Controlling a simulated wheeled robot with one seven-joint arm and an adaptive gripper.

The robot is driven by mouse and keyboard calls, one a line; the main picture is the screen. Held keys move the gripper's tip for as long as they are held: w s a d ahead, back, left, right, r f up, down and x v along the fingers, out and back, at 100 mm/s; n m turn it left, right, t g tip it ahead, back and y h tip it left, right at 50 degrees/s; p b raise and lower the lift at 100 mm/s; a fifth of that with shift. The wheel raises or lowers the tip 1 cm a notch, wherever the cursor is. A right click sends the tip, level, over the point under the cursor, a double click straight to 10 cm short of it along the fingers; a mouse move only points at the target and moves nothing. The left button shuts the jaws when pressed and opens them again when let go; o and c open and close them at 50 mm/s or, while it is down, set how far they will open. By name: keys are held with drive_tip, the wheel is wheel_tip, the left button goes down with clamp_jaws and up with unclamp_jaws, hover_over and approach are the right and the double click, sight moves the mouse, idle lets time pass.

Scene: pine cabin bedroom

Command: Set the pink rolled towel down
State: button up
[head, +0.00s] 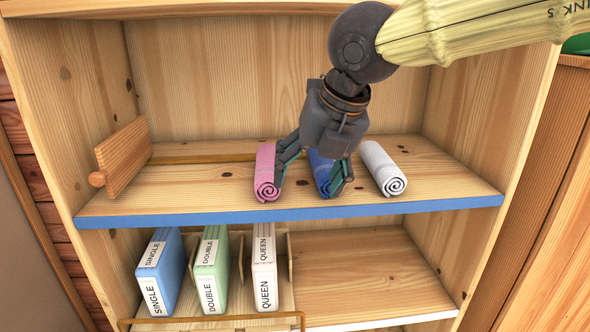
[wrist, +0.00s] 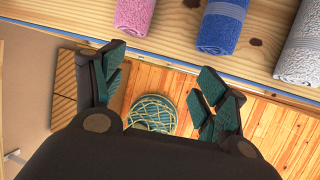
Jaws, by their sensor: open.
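The pink rolled towel (head: 266,172) lies on the upper shelf, its spiral end facing the shelf's front edge. It also shows at the top of the wrist view (wrist: 134,14). My gripper (head: 312,182) is open, with nothing between its fingers. In the head view its fingers overlap the pink towel's right side and the blue rolled towel (head: 320,170). In the wrist view the fingers (wrist: 163,92) appear over the floor, clear of the towels. I see no contact with the pink towel.
A white rolled towel (head: 382,168) lies right of the blue one. A wooden divider (head: 124,158) stands at the shelf's left. Labelled packs (head: 209,270) stand on the lower shelf. A round teal item (wrist: 153,113) sits on the floor. Bare shelf (head: 440,172) lies at the right.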

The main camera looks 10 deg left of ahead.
drive_tip(key=shift+s+d, duration=0.6)
drive_tip(key=shift+d, duration=0.05)
